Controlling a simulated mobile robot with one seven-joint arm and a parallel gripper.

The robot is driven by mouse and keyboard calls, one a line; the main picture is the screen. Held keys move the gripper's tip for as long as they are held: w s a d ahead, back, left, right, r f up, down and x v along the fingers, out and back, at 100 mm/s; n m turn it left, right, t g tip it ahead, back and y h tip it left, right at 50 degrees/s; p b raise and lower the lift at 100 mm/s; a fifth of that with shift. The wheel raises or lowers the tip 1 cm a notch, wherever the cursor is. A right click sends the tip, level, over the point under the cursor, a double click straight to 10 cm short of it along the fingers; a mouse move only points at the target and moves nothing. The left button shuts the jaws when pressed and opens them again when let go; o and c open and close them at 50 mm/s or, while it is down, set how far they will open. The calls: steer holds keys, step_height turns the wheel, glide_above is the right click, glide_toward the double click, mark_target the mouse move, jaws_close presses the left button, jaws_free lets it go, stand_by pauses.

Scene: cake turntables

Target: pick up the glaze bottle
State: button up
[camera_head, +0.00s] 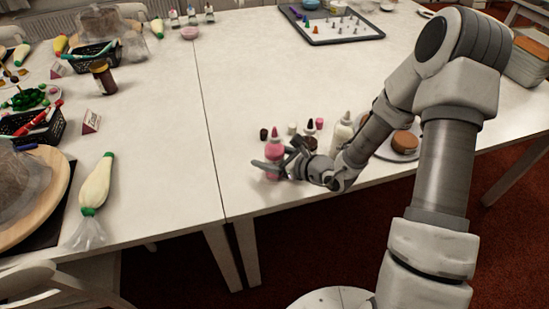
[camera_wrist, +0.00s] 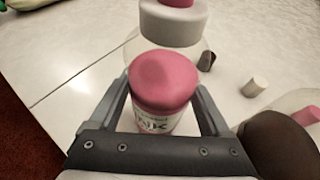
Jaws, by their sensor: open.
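A squeeze bottle with a pink tip, white collar and pink body (camera_head: 275,149) stands near the table's front edge. In the wrist view its white collar (camera_wrist: 174,26) and pink tip show at the top, just beyond a pink-lidded jar (camera_wrist: 164,80) whose label is partly readable as "NK". My gripper (camera_head: 267,165) is open and low over the table, its fingers on either side of the jar in the wrist view (camera_wrist: 165,92). I cannot tell whether they touch it. Which bottle is the glaze bottle is not marked; a white-tipped bottle (camera_head: 342,134) stands to the right.
Small dark and white caps (camera_head: 264,134) and a dark-tipped bottle (camera_head: 310,127) stand close by. A plate with a brown cake (camera_head: 404,141) is to the right. A piping bag (camera_head: 97,184) lies left. The table's middle is clear.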

mark_target(272, 133)
steer(key=shift+w+a+f, duration=0.15)
steer(key=shift+w+a, duration=0.05)
steer(key=shift+a, duration=0.05)
steer(key=c, duration=0.6)
step_height(272, 133, up, 9)
steer(key=shift+f+p, duration=0.15)
steer(key=shift+p, duration=1)
steer(key=shift+o, duration=0.7)
steer(key=shift+r, duration=0.7)
steer(key=shift+c, duration=1.1)
